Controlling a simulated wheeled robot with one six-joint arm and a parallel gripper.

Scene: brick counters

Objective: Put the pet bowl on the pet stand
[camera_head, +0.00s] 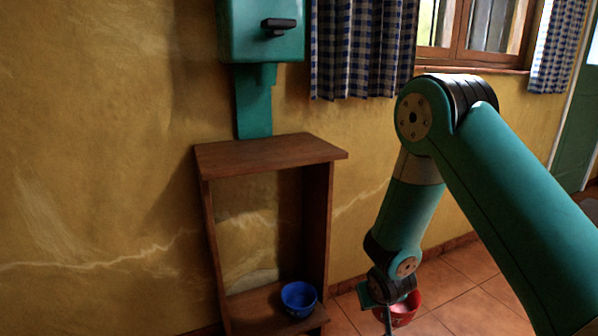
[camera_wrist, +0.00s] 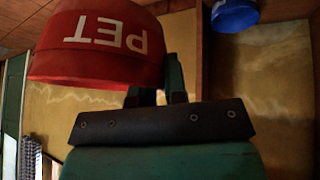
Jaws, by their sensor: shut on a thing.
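The red pet bowl (camera_head: 405,308), with white letters "PET", is held by my gripper (camera_head: 388,312) at the lower middle right of the head view. In the wrist view the bowl (camera_wrist: 95,45) appears upside down, with my gripper's fingers (camera_wrist: 165,88) at its side. The gripper is shut on the bowl; the exact contact is partly hidden. A wooden stand (camera_head: 270,152), likely the pet stand, has a bare top and a low shelf, and stands left of my gripper against the wall.
A blue bowl (camera_head: 298,299) sits on the stand's low shelf and also shows in the wrist view (camera_wrist: 234,15). A green wall-mounted box (camera_head: 262,45) hangs above the stand. Checked curtains (camera_head: 362,50) hang by the window. Tiled floor (camera_head: 470,290) is open at right.

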